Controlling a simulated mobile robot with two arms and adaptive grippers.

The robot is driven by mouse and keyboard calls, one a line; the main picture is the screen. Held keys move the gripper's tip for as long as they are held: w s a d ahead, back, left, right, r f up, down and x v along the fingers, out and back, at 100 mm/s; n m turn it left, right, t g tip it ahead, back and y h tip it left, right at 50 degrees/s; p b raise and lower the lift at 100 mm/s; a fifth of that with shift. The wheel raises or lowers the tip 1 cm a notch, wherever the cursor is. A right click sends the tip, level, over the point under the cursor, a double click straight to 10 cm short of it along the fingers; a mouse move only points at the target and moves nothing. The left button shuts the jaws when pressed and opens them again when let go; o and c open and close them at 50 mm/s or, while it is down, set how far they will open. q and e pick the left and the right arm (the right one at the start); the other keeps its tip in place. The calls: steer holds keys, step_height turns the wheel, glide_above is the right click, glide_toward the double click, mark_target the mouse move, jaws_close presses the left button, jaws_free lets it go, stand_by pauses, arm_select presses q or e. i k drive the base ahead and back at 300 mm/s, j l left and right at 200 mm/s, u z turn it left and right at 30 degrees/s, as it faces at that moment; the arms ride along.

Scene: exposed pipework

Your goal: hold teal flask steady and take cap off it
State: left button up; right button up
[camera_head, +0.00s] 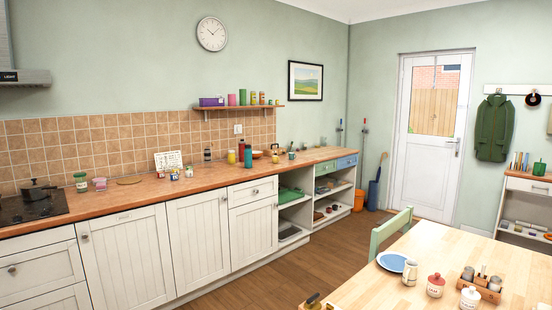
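A teal flask (248,157) stands upright on the wooden counter against the back wall, toward the right part of the counter run. It is small in the view, and I cannot make out its cap clearly. A taller red bottle (241,149) stands right beside it on the left. Neither of my grippers is in view, and nothing is seen holding the flask.
The wooden counter (140,194) also bears a yellow jar (231,157), a dark bottle (207,155) and a black pot (38,190). A dining table (450,262) with a blue plate (391,262) and a green chair (389,232) fill the lower right. Wooden floor lies between.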

mark_target(247, 153)
steer(key=i+j, duration=0.9)
steer(key=j, duration=0.2)
steer(key=i+j+u, duration=0.15)
steer(key=i+j, duration=0.7)
steer(key=j, duration=0.3)
steer(key=i+l+u, duration=0.15)
steer(key=i, duration=1.3)
